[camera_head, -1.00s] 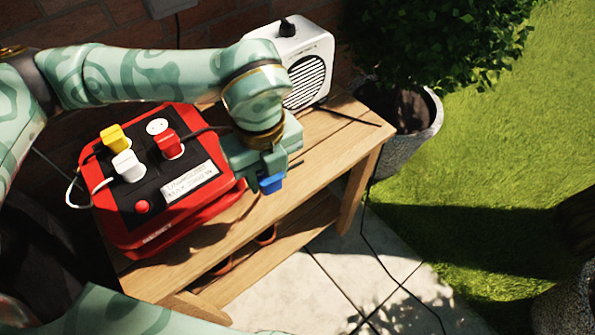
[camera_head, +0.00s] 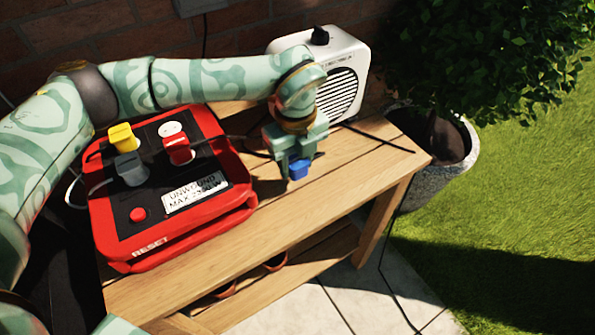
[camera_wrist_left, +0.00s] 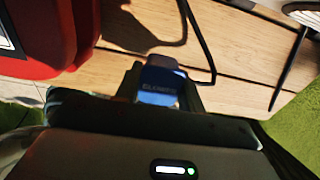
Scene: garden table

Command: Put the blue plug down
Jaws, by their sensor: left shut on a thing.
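The blue plug (camera_head: 299,168) is held between the fingers of my left gripper (camera_head: 292,166), over the wooden table (camera_head: 335,185) to the right of the red power box. In the left wrist view the plug (camera_wrist_left: 160,82) sits between the fingers, with the table boards behind it. I cannot tell for certain whether the plug touches the table. A dark cable (camera_wrist_left: 205,45) runs over the boards close by. My right gripper is not in view.
A white speaker (camera_head: 350,65) stands at the back. Bare boards lie right of the box. A potted bush (camera_head: 455,165) stands beyond the table's right end.

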